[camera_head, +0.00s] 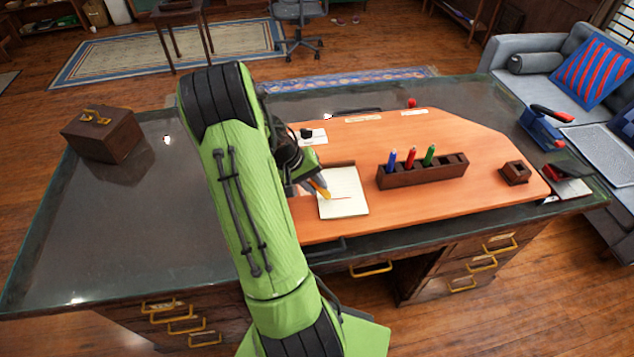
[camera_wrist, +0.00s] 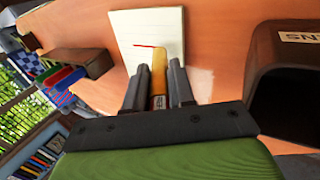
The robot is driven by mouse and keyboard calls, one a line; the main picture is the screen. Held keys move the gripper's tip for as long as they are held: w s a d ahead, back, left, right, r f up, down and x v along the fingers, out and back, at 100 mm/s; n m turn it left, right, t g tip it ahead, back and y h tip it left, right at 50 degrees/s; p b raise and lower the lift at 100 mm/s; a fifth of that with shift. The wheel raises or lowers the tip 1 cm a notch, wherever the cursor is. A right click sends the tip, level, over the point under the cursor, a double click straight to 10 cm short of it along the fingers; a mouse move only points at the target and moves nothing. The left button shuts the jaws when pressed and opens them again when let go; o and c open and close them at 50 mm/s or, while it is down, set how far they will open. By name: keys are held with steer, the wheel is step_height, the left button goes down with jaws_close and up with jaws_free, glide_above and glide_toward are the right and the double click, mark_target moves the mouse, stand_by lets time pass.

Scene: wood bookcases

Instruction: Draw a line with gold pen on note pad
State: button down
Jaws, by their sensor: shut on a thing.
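The note pad (camera_head: 346,184) is a white ruled sheet on the orange desk mat, with a short red line across its middle. It also shows in the wrist view (camera_wrist: 165,22), where the red line is near the gold pen's far end. The gold pen (camera_head: 319,187) is over the pad's left part; it also shows in the wrist view (camera_wrist: 159,72). My gripper (camera_wrist: 155,85) is shut on the pen, with one finger on each side of it. In the head view my arm hides part of the gripper. I cannot tell whether the pen tip touches the paper.
A dark pen holder (camera_head: 424,172) with blue, red and green pens stands right of the pad. A brown box (camera_head: 103,133) stands at the desk's left. The desk's left surface is mostly clear.

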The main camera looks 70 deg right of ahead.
step_height(320, 180, up, 8)
steer(key=p, duration=0.6)
stand_by(0.4)
